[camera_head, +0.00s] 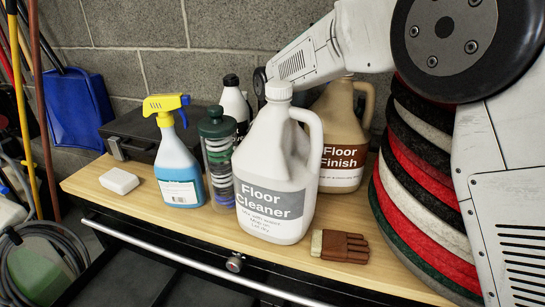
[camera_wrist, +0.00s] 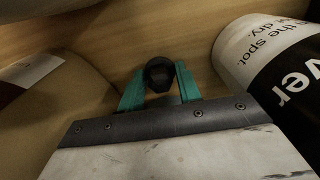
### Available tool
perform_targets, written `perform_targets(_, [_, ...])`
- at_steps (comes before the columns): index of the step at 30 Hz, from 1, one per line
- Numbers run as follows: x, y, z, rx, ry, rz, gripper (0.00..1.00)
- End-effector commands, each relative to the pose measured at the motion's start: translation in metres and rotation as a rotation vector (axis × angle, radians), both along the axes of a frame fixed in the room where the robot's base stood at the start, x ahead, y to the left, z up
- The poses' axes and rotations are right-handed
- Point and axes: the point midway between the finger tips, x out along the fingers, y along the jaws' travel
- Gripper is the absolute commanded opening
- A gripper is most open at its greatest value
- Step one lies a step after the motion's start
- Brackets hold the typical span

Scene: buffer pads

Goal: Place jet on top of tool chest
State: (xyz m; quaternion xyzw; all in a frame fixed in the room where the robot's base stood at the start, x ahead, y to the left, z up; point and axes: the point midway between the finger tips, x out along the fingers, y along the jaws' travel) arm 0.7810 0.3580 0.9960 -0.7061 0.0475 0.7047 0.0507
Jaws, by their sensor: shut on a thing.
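My gripper (camera_wrist: 160,84) has teal fingers, shut on a small dark round thing (camera_wrist: 159,72) just above or on a wooden surface. It may be the jet, but only its end shows. In the head view the arm reaches in from the upper right, and the gripper is hidden behind the white Floor Cleaner jug (camera_head: 272,165). A black cabinet with a wooden top (camera_head: 130,208), a lock and a long bar handle looks like the tool chest. A flat black case (camera_head: 135,140) with a latch lies at its back left.
Close around my gripper stand the tan Floor Finish jug (camera_head: 340,125) and a black-and-white bottle (camera_wrist: 270,55). The front left is clear.

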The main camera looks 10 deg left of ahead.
Motion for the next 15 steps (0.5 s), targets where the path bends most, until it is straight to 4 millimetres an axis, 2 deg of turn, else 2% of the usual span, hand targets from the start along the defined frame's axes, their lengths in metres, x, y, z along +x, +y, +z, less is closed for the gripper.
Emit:
perform_targets(5, [-0.0002, 0.0000, -0.0024, -0.001, 0.001, 0.000, 0.12])
perform_targets(6, [-0.0001, 0.0000, -0.0025, 0.000, 0.000, 0.000, 0.40])
perform_targets(8, [-0.0001, 0.0000, -0.0023, 0.000, 0.000, 0.000, 0.56])
perform_targets(15, [-0.0001, 0.0001, -0.0022, 0.000, 0.000, 0.000, 0.56])
